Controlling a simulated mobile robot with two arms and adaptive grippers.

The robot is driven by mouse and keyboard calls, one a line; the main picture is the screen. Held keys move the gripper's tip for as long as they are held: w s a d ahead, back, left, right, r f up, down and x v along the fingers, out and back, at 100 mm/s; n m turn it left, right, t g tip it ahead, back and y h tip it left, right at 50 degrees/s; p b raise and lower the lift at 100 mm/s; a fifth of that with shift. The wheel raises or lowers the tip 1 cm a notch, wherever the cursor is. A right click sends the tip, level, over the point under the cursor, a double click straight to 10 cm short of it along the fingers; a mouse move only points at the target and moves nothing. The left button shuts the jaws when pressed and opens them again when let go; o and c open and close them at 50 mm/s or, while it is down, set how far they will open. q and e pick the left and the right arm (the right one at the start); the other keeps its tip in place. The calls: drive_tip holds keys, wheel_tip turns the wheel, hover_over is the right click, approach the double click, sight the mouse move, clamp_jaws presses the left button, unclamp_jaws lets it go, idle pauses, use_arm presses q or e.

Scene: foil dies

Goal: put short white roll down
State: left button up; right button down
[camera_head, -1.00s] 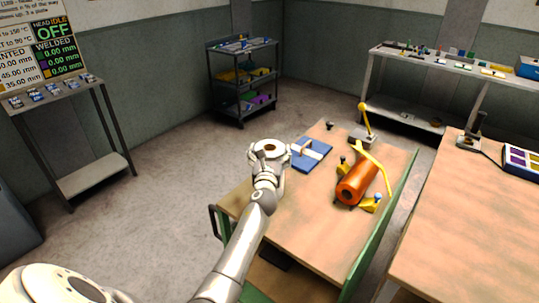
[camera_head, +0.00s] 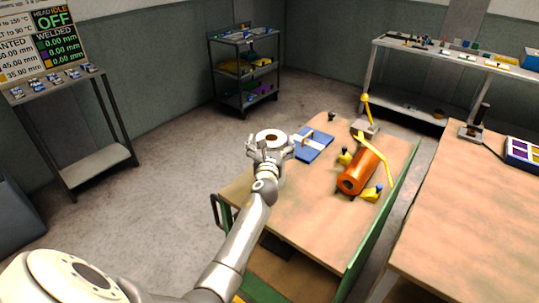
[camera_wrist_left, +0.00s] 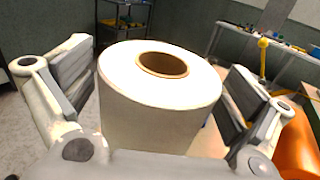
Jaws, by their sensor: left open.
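The short white roll (camera_wrist_left: 150,115) stands upright between the fingers of my left gripper (camera_wrist_left: 155,100) in the left wrist view, its brown core facing up. The gripper's jaws are open, with a gap showing on the right side of the roll; on the left its finger is very near the roll. In the head view the white roll (camera_head: 264,135) and my left gripper (camera_head: 270,150) are at the far left part of the wooden bench (camera_head: 300,220). The underside of the roll is hidden. My right gripper is not in view.
A blue board (camera_head: 316,148) lies just right of the roll. An orange cylinder (camera_head: 357,172) with yellow parts and a yellow lever (camera_head: 366,110) stand farther right. Bare wood lies at the bench front. A shelf cart (camera_head: 244,70) stands behind.

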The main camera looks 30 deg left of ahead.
use_arm(q)
drive_tip(key=v, duration=1.1)
drive_tip(key=shift+s+d, duration=0.15)
drive_tip(key=shift+s, duration=0.1)
